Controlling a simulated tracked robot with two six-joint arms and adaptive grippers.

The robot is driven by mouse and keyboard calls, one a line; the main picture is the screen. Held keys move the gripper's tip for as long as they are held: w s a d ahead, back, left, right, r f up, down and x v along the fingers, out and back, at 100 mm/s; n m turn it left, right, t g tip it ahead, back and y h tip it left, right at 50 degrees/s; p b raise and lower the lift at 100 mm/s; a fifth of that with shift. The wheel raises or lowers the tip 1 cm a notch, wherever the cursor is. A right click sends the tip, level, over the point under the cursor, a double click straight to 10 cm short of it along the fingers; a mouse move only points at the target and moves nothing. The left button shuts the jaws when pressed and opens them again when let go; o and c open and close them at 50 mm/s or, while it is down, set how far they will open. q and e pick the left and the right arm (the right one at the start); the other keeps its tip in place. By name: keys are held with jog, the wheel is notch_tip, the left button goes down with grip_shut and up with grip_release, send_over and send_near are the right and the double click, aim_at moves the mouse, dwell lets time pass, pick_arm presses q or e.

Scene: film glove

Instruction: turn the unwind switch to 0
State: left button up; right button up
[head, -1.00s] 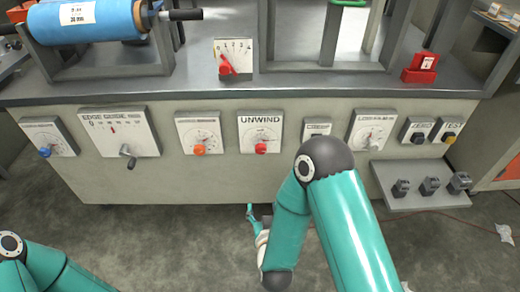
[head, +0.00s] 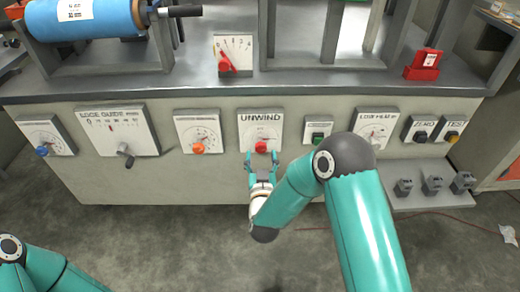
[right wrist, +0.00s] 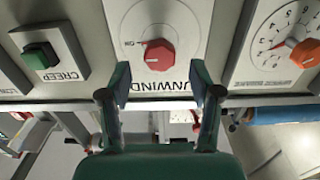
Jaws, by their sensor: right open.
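The unwind switch is a red knob (head: 261,146) on a white plate marked UNWIND (head: 248,121) in the middle of the front panel. My right gripper (head: 261,161) is just below the knob, its two fingers pointing up at the plate. It is open and empty. In the right wrist view, turned upside down, the red knob (right wrist: 159,55) lies beyond and between the open fingertips (right wrist: 161,80). An ON mark shows beside the knob there; I cannot read a 0. I cannot tell whether a finger touches the plate. My left gripper is out of view.
An orange knob (head: 198,148) on its dial is left of the unwind plate. A green CREEP button (head: 318,137) is to its right. A red pointer (head: 226,62) on a scale stands on the ledge above. Grey pedals (head: 432,185) sit low at right.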

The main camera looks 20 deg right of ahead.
aim_at(261, 150)
jog(key=shift+b+x, duration=0.3)
jog(key=shift+x, duration=2.1)
jog(key=c, duration=1.2)
jog(key=shift+o, duration=0.2)
